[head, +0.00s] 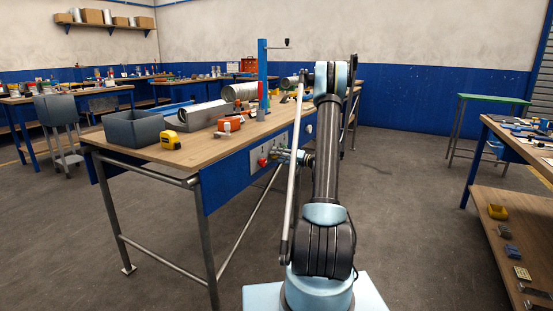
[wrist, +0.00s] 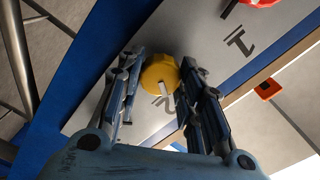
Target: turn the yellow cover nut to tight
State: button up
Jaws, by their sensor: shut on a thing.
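The yellow cover nut (wrist: 159,70) sits on the grey panel (wrist: 205,45) in the wrist view. It is round, with a pale stripe at its lower edge. My gripper (wrist: 157,72) has one finger on each side of the nut and is shut on it. Dark marks show on the panel, one to the right of the nut and one partly hidden below it. In the head view my gripper (head: 282,155) is at the panel on the bench's front side. The nut cannot be made out there.
A red knob (head: 263,161) is on the panel left of my gripper; it also shows in the wrist view (wrist: 260,2). The bench (head: 150,152) carries a grey bin (head: 135,128), a yellow tape measure (head: 171,140) and ducts.

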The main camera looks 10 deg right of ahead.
jog(key=m, duration=0.9)
jog(key=shift+w+d+f+m, duration=0.1)
jog(key=shift+d+f+m, duration=0.1)
jog(key=shift+m, duration=0.1)
dwell(0.5)
jog(key=o, duration=1)
jog(key=shift+c, duration=0.2)
jog(key=shift+o, duration=0.5)
jog(key=shift+a, duration=0.1)
jog(key=v, duration=1.2)
